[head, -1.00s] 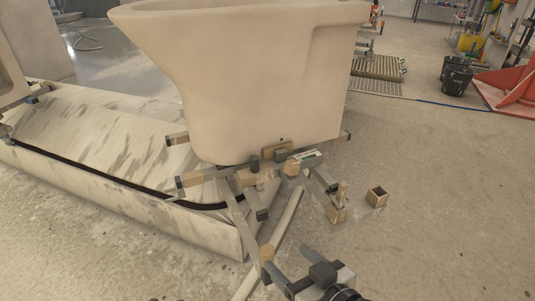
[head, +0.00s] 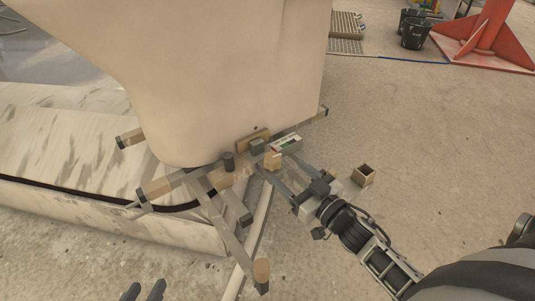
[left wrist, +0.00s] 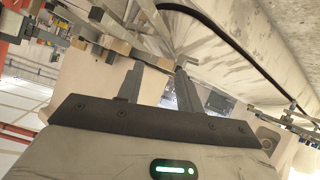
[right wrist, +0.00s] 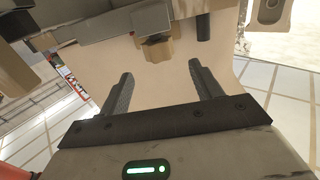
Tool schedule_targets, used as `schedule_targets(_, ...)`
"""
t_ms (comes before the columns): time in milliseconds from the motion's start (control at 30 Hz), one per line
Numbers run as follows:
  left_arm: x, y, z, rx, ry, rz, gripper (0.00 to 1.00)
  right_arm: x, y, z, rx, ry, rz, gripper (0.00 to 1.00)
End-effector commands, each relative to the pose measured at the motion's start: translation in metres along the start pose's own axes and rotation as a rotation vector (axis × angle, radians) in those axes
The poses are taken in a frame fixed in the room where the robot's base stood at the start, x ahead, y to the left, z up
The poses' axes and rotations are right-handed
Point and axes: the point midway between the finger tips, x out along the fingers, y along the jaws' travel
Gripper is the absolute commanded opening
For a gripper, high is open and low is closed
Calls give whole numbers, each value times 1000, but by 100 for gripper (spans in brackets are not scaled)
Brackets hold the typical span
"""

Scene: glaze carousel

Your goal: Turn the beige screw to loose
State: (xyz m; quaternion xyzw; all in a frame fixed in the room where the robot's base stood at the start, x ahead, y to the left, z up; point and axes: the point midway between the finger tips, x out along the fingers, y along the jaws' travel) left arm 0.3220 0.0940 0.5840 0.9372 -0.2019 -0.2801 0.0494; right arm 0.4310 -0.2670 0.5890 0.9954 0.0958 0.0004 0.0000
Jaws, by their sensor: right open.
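A beige screw (head: 272,160) with a faceted head sits on the metal frame (head: 232,240) under the large beige ceramic piece (head: 240,80). In the right wrist view, what looks like the same screw (right wrist: 156,47) lies ahead between the finger lines. My right gripper (head: 283,172) is open and empty, its fingers pointing at the screw; contact cannot be told. Its fingertips (right wrist: 160,75) are spread in the right wrist view. Another beige knob (head: 261,270) ends a lower frame bar. My left gripper (head: 143,290) is open and empty at the bottom edge, also seen in its wrist view (left wrist: 157,72).
A small label or display (head: 286,143) and a dark upright peg (head: 229,161) flank the screw. A small open box (head: 363,176) lies on the floor at the right. Black buckets (head: 415,32) and a red stand (head: 485,38) are farther back.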

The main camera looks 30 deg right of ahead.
Motion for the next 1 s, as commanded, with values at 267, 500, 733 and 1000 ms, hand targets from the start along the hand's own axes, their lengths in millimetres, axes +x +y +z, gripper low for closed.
schedule_targets(267, 0, 3, -5, 5, 53, 13, 36, 60, 0, 1, -2, 2, 0, 65)
schedule_targets(500, -1, 5, -11, 6, 85, 18, 36, 88, 0, 0, 0, 1, 0, 65)
schedule_targets(733, -2, 6, -12, 7, 94, 23, 36, 93, 0, 0, -1, -1, 0, 65)
schedule_targets(1000, -3, 7, -12, 8, 94, 25, 36, 93, 0, 0, 0, -1, 0, 31)
